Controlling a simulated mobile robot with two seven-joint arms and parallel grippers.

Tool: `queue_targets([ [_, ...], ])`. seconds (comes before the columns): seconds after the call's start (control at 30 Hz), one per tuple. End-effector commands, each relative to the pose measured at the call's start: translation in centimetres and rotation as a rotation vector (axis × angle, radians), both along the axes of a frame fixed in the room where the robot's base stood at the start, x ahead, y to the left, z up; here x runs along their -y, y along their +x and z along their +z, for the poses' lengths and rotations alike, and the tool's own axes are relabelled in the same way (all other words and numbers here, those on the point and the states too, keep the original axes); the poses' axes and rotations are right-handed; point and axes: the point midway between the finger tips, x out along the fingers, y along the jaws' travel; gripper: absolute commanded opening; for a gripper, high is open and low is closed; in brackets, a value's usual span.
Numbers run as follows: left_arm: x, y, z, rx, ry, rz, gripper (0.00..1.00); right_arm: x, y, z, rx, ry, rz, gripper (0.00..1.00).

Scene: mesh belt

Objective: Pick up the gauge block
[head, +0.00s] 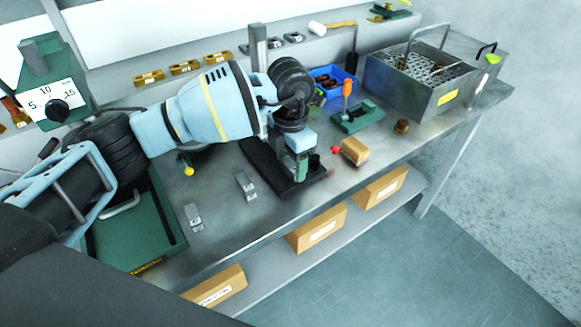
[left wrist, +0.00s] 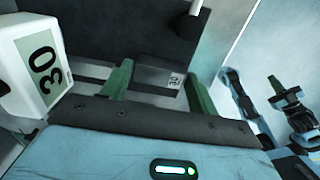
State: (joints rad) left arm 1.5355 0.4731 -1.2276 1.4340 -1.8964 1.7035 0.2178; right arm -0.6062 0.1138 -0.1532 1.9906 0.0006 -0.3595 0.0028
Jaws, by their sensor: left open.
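My left gripper (head: 299,165) reaches in from the left and points down over the black base (head: 262,166) of a stand on the bench. In the left wrist view its two green fingers (left wrist: 159,70) are apart. A grey metal block marked 30 (left wrist: 158,74), seemingly the gauge block, shows between and just beyond the fingertips; I cannot tell whether they touch it. In the head view the gripper largely hides that spot. Two other small metal blocks lie on the bench, one nearer (head: 193,217) and one farther (head: 246,186). My right gripper (left wrist: 288,98) shows small in the left wrist view.
The stand's column (head: 258,45) rises behind my left gripper. A white box marked 30 (left wrist: 38,72) is close at left in the wrist view. A wooden block (head: 354,151), a green fixture (head: 357,117), a blue bin (head: 333,82) and a metal basket (head: 420,90) stand to the right.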

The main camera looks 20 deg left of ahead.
Motion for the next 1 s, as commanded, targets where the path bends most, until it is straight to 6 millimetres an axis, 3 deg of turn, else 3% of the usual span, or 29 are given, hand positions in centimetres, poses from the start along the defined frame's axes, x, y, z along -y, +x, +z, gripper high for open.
queue_targets([
  [0.13, 0.0, 0.0, 0.0, 0.0, 0.0, 0.0, 0.6, 0.0, -0.1, -0.1, -0.003, -0.001, 0.0, 0.0],
  [0.47, 0.0, 0.0, 0.1, 0.002, 0.0, 0.0, 0.17, 0.0, -0.2, -0.2, -0.006, -0.001, 0.0, 0.0],
  [0.77, 0.0, 0.1, 0.5, 0.003, -0.001, 0.0, 0.16, 0.0, -0.2, -0.3, -0.007, -0.001, 0.0, 0.0],
  [1.0, 0.0, 0.1, 2.6, 0.004, 0.0, 0.001, 0.16, 0.0, -0.5, -0.5, -0.012, -0.001, 0.001, 0.0],
])
